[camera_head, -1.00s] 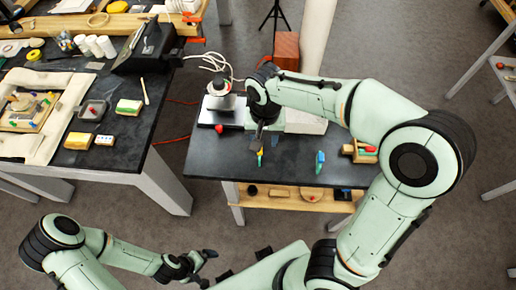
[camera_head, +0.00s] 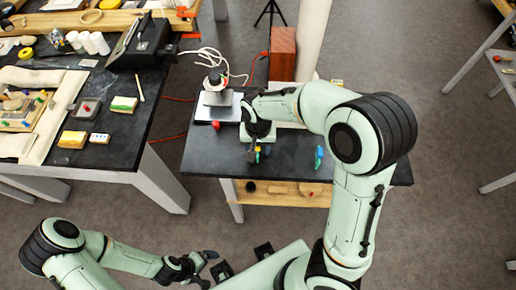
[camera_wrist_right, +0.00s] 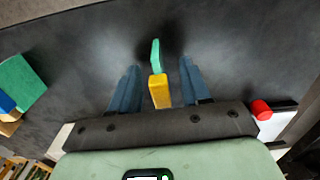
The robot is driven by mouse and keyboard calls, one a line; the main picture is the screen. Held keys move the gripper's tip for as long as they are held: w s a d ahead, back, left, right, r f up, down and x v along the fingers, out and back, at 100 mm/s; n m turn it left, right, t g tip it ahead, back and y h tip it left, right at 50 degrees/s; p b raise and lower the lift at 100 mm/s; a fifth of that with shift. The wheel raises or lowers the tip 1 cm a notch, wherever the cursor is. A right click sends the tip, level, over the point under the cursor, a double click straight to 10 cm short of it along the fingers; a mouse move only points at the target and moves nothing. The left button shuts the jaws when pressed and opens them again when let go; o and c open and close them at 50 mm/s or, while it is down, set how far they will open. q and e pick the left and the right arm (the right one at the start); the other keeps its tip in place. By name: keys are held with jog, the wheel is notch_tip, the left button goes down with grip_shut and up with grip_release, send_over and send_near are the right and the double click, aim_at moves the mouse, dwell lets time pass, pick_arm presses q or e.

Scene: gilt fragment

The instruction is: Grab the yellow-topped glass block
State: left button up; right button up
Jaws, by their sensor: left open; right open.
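The yellow-topped glass block shows in the right wrist view as a yellow part (camera_wrist_right: 159,92) with a green part beyond it. My right gripper (camera_wrist_right: 158,85) is open, with one blue-grey finger on each side of the block and a visible gap on both sides. In the head view the right gripper (camera_head: 256,154) points down at the dark table, over the block, which is mostly hidden there. My left gripper (camera_head: 205,264) is open and empty at the lower left, away from the table.
A green and blue block (camera_head: 319,156) stands right of the right gripper on the dark table (camera_head: 210,160). A red object (camera_head: 215,126) lies by a grey-based device (camera_head: 214,98) at the back left. My right arm covers the table's right side. A cluttered workbench (camera_head: 122,150) stands left.

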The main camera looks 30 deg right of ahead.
jog(key=shift+w, duration=0.1)
grip_shut()
jog(key=shift+r, duration=0.15)
